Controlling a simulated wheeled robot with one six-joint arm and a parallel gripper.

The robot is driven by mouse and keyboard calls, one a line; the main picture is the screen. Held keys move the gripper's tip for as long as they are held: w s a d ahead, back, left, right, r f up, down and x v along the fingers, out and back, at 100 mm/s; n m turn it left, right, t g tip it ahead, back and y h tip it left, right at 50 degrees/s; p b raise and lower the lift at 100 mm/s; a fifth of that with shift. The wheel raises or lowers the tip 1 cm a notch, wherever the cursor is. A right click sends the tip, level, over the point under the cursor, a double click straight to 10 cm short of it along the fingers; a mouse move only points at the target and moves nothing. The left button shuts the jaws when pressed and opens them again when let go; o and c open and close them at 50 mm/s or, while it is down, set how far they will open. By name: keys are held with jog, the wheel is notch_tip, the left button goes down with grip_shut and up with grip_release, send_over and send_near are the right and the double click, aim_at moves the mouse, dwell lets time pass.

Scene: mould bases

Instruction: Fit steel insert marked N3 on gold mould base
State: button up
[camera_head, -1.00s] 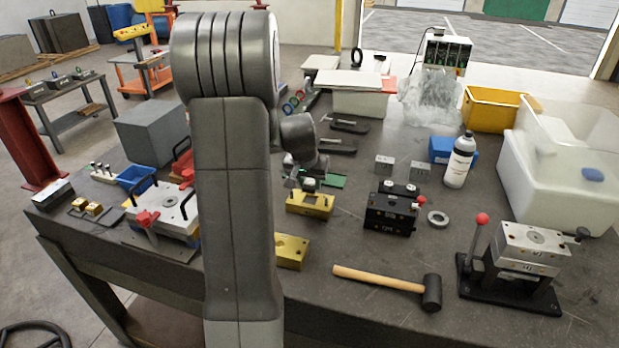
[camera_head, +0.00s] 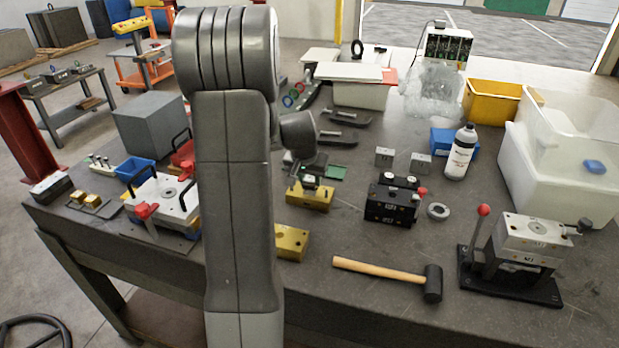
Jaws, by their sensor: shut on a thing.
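A gold mould base (camera_head: 309,199) lies on the workbench just right of my arm. My gripper (camera_head: 311,176) is right above it, small and partly hidden behind my wrist. It is shut on a small steel insert (camera_head: 311,182), at or close above the base's top; I cannot tell whether they touch. The N3 mark cannot be read. A second gold block (camera_head: 291,243) lies nearer, partly hidden by my arm. Two loose grey steel blocks, one on the left (camera_head: 384,157) and one on the right (camera_head: 420,163), stand farther back.
A black mould block (camera_head: 390,205) and a steel ring (camera_head: 438,211) stand to the right. A mallet (camera_head: 380,272) lies in front. A toggle press (camera_head: 520,258) is at the right, a white bottle (camera_head: 460,153) behind. A clamped plate fixture (camera_head: 165,203) is left of my arm.

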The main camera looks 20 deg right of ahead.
jog(key=shift+f+b, duration=1.05)
jog(key=shift+f, duration=0.1)
dwell(0.4)
jog(key=o, duration=1.3)
jog(key=b+v, duration=0.1)
jog(key=v, duration=1.2)
jog(key=shift+s+a+r, duration=0.1)
jog(key=shift+a+r, duration=0.05)
jog(key=shift+r, duration=0.25)
